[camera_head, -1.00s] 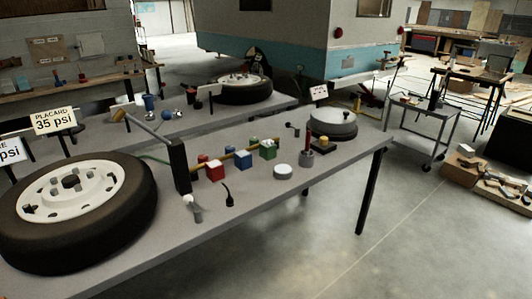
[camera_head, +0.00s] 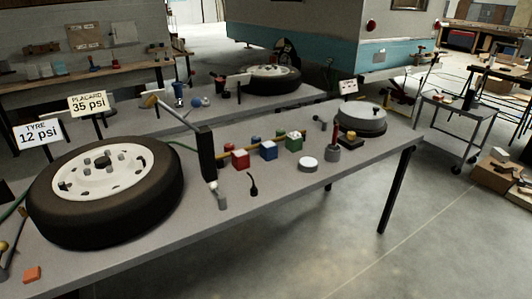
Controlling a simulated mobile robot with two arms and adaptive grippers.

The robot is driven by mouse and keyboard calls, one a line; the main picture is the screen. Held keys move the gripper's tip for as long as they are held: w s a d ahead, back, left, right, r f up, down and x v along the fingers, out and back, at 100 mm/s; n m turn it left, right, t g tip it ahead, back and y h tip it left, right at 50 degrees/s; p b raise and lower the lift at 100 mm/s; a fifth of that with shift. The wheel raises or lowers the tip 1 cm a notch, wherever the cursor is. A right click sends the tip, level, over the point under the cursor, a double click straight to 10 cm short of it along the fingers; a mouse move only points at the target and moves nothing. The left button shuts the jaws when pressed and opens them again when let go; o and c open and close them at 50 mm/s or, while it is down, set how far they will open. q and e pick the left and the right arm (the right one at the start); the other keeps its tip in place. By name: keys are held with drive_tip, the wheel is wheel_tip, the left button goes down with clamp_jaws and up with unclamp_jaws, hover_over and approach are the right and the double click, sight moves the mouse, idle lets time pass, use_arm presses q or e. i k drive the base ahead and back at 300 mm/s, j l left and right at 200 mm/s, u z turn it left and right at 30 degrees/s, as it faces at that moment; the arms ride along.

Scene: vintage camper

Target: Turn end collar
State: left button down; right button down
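No part is plainly recognisable as the end collar at this size. On the grey workbench (camera_head: 180,240), a yellow rod runs from a black upright post (camera_head: 206,152) behind a red block (camera_head: 240,159), a blue block (camera_head: 268,150) and a green block (camera_head: 294,141). A small silver fitting (camera_head: 217,195) and a black hooked piece (camera_head: 253,185) stand in front of the post. A white disc (camera_head: 307,164) and a grey cup with a red rod (camera_head: 333,152) are to the right. Neither of my grippers is in view.
A tyre on a white wheel (camera_head: 105,190) fills the bench's left part, with signs reading 12 psi (camera_head: 38,133) and 35 psi (camera_head: 88,103) behind. A grey drum (camera_head: 361,118) stands at the right end. Open floor (camera_head: 440,230) lies right of the bench.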

sight(280, 132)
drive_tip(key=i+l+u, duration=0.55)
drive_tip(key=l, duration=0.25)
drive_tip(key=u, duration=1)
drive_tip(key=z, duration=1.4)
drive_tip(key=k+l+z, duration=0.1)
drive_tip(key=z, duration=0.15)
drive_tip(key=l+z, duration=0.25)
drive_tip(key=k+l, duration=0.05)
drive_tip(key=l, duration=0.05)
